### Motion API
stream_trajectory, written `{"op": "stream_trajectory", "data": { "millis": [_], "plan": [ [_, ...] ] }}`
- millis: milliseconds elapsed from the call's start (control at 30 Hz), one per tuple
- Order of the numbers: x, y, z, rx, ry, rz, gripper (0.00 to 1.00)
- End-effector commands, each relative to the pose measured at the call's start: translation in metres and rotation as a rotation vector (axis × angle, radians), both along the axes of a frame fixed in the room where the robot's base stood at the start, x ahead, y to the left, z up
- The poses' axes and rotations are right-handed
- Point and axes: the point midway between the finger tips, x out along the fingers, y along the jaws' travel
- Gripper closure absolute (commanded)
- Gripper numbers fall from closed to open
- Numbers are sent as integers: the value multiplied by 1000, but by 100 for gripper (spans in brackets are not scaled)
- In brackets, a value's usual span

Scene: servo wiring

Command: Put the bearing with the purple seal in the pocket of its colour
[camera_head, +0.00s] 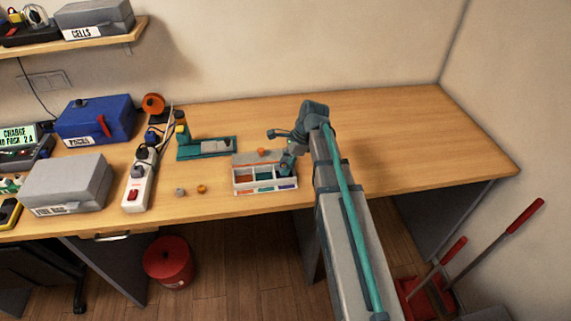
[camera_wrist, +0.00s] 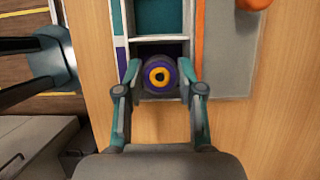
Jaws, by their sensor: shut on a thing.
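The bearing with the purple seal (camera_wrist: 158,76) is between the fingertips of my gripper (camera_wrist: 159,73) in the wrist view. It shows a dark purple outer ring, a yellow-orange ring and a dark centre. The pocket tray (camera_head: 251,189) lies on the bench, and my gripper (camera_head: 286,166) is over its right end. In the wrist view the bearing overlaps the near end of the purple pocket (camera_wrist: 176,50), which sits beside the teal pocket (camera_wrist: 158,15). I cannot tell whether the bearing touches the pocket floor. My gripper hides the bearing in the head view.
Two small loose parts, one grey (camera_head: 180,192) and one orange-brown (camera_head: 202,189), lie left of the tray. An orange object (camera_head: 262,151) is at the tray's back edge. A teal fixture (camera_head: 207,147) and power strip (camera_head: 139,181) stand left. The bench's right side is clear.

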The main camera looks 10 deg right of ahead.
Motion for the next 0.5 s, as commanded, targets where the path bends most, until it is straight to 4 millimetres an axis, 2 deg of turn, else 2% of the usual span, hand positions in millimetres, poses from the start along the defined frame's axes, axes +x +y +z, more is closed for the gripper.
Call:
{"op": "stream_trajectory", "data": {
  "millis": [500],
  "plan": [
    [0,0,-12,0,1,-1,100]
  ]
}}
